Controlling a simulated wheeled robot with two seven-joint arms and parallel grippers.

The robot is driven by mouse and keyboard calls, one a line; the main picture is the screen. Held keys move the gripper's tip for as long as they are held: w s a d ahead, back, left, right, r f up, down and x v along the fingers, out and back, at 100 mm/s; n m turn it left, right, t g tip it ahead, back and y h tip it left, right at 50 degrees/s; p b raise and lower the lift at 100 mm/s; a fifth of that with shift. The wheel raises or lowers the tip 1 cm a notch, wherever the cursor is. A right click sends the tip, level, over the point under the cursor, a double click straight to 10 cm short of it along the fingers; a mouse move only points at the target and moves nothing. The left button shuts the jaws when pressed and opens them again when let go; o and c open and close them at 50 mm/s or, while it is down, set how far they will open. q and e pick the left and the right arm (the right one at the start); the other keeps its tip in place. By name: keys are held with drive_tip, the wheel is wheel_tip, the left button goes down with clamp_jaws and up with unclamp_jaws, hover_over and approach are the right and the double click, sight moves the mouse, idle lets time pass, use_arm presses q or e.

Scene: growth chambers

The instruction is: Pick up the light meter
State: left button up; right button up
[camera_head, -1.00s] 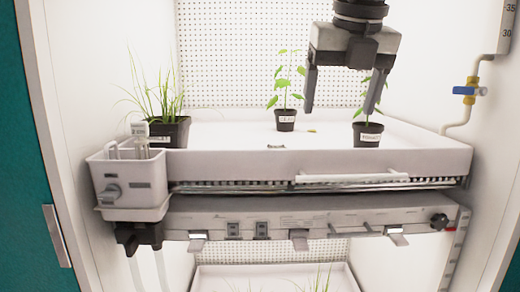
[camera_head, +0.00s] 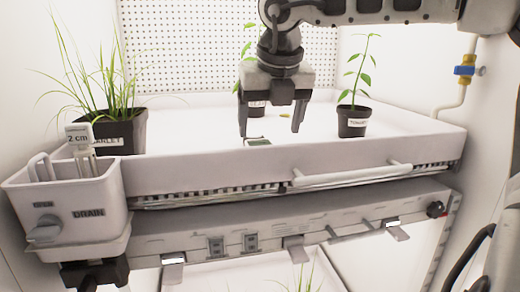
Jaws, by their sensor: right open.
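A small, flat, dark grey-green object (camera_head: 258,141), which looks like the light meter, lies on the white tray (camera_head: 380,152) close behind its front wall. Its lower part is hidden by that wall, and it is too small to make out details. My right gripper (camera_head: 270,132) points down over the front of the tray, with its two fingers apart and nothing between them. The fingertips appear just above and to either side of the object. I cannot tell the exact height gap. My left gripper is not in view.
A pot of grass (camera_head: 125,133) stands at the tray's left, a seedling pot (camera_head: 352,122) at the right. Another seedling pot (camera_head: 257,108) is partly hidden behind my gripper. A drain box (camera_head: 70,205) and a front handle (camera_head: 350,176) stick out from the tray.

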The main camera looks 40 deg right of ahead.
drive_tip(key=shift+p+x, duration=0.75)
drive_tip(key=shift+x, duration=2.45)
drive_tip(key=shift+a+r, duration=0.1)
drive_tip(key=c, duration=1.3)
drive_tip(key=shift+w, duration=0.1)
